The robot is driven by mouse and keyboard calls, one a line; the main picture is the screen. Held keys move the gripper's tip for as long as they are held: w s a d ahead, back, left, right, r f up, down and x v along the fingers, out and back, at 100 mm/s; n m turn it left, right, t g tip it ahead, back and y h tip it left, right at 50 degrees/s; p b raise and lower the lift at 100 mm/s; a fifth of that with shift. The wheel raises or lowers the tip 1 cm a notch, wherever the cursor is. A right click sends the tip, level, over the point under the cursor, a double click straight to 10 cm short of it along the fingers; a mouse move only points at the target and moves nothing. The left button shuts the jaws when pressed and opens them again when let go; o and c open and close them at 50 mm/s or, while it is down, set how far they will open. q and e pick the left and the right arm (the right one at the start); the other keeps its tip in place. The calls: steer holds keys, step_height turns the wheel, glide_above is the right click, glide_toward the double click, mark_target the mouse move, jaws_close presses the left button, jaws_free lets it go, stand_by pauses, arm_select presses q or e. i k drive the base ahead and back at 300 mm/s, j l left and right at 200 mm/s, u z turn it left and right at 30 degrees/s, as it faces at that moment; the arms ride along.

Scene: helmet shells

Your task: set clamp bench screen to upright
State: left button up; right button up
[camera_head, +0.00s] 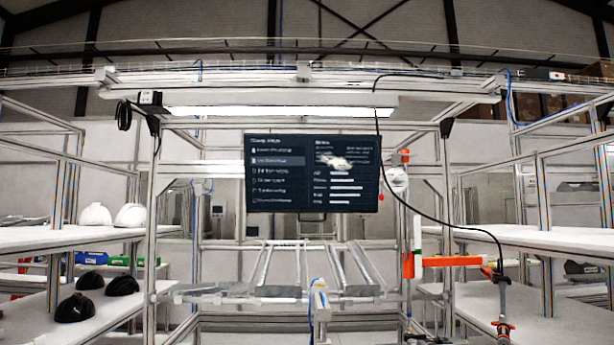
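The clamp bench screen (290,200) is a dark flat monitor with a menu list on its left half and white bars on its right half. It hangs in the middle of the metal bench frame, above the slanted rails (262,266). It faces me with its long side level and its text level. I cannot tell for sure whether it leans forward or back. A pale blurred spot shows on its upper right part. Neither of my grippers is in view, and nothing of mine touches the screen.
A lit lamp bar (280,111) runs above the screen. An orange part (450,261) sits right of the rails, and a black cable (440,221) hangs down to a tool (502,285). White helmet shells (131,215) and black shells (75,307) rest on left shelves. The right shelf (565,237) looks mostly clear.

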mark_target(285, 173)
steer(key=i+z, duration=0.1)
steer(key=z, duration=0.4)
steer(key=i+j+z, duration=0.7)
steer(key=i+j, duration=0.2)
steer(key=j, duration=0.2)
steer(key=i+j, duration=0.25)
steer(key=j, duration=0.15)
steer(key=i+j, duration=0.55)
steer(key=j, duration=0.25)
